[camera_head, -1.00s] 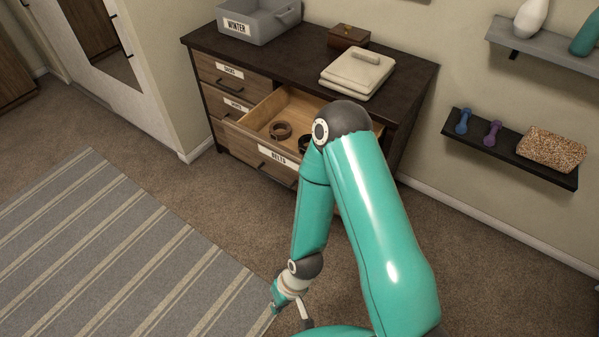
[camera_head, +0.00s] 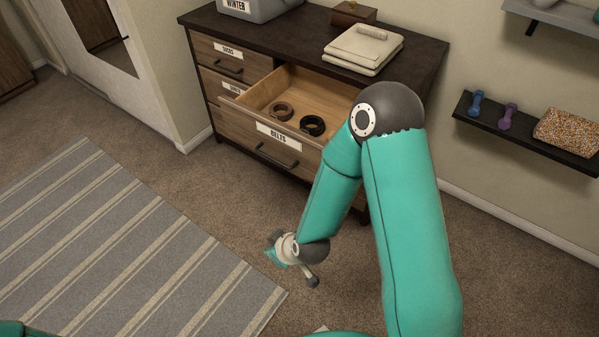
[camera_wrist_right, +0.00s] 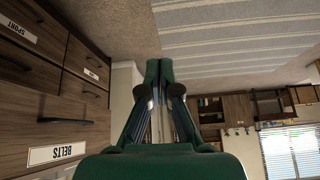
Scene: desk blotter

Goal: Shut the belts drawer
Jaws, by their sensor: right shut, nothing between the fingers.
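The belts drawer (camera_head: 236,127) stands pulled out of the dark dresser, its BELTS label and dark bar handle (camera_head: 278,157) on the front. A brown coiled belt (camera_head: 282,112) and a black coiled belt (camera_head: 313,125) lie inside. In the right wrist view, the drawer front (camera_wrist_right: 30,118) appears upside down at the left, with its handle and label. My right gripper (camera_head: 272,248) is low in front of the dresser, apart from the drawer. Its fingers (camera_wrist_right: 158,68) are closed together and empty. My right arm hides the drawer's right end. My left gripper is out of view.
The dresser top (camera_head: 240,33) holds a grey WINTER bin (camera_head: 262,9), a wooden box (camera_head: 352,13) and folded cloth (camera_head: 362,50). A wall shelf (camera_head: 490,122) with dumbbells is at the right. Carpet and a striped rug (camera_head: 130,240) leave open floor before the dresser.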

